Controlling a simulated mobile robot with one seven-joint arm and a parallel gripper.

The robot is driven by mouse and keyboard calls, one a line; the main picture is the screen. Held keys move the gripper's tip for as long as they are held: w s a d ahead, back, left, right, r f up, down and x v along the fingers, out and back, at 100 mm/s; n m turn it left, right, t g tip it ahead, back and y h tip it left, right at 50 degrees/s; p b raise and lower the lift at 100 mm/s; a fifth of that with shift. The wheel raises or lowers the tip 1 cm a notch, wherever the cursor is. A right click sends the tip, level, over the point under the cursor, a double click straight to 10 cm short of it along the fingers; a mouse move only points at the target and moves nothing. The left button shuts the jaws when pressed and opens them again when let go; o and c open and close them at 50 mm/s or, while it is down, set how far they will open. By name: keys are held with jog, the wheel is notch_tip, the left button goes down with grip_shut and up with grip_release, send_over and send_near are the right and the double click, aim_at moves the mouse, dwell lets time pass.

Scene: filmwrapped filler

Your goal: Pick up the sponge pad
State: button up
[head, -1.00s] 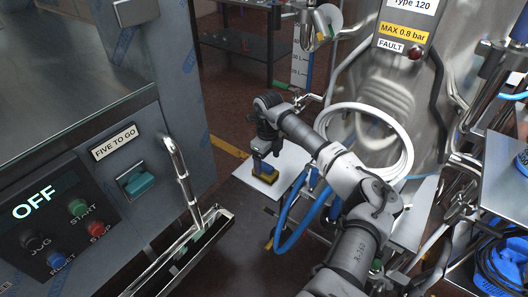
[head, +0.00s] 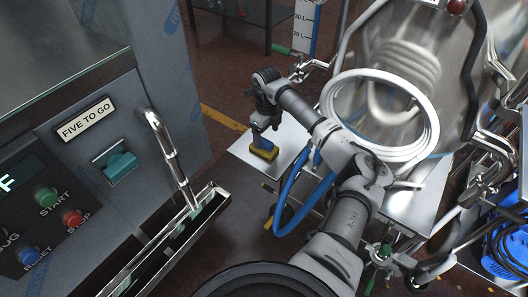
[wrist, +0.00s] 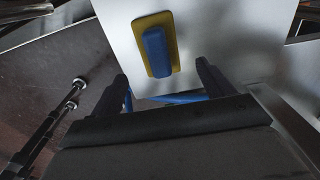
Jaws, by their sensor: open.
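The sponge pad (head: 264,152) is a yellow pad with a blue grip on top. It lies on a flat light metal plate (head: 288,139). In the wrist view the sponge pad (wrist: 157,46) lies ahead of my fingertips, its blue grip lined up roughly with the gap between them. My gripper (wrist: 162,76) is open, with one dark finger on each side and nothing between them. In the head view my gripper (head: 260,124) points down just above the sponge pad. Whether a finger touches the grip cannot be told.
A coiled white hose (head: 425,115) and blue hoses (head: 290,200) are close to my arm. A cabinet with a bent metal handle (head: 170,155) stands on the left. A steel vessel (head: 400,55) stands behind the white hose. Bare floor lies left of the plate.

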aim_at(264, 140)
jog(key=f+b, duration=0.1)
jog(key=f, duration=0.1)
jog(key=f+b, duration=0.1)
jog(key=f, duration=0.1)
jog(key=a+f+b, duration=0.1)
jog(key=f+b, duration=0.1)
jog(key=shift+w, duration=0.25)
jog(key=shift+r, duration=0.15)
jog(key=c, duration=1.1)
jog(key=shift+r, duration=0.15)
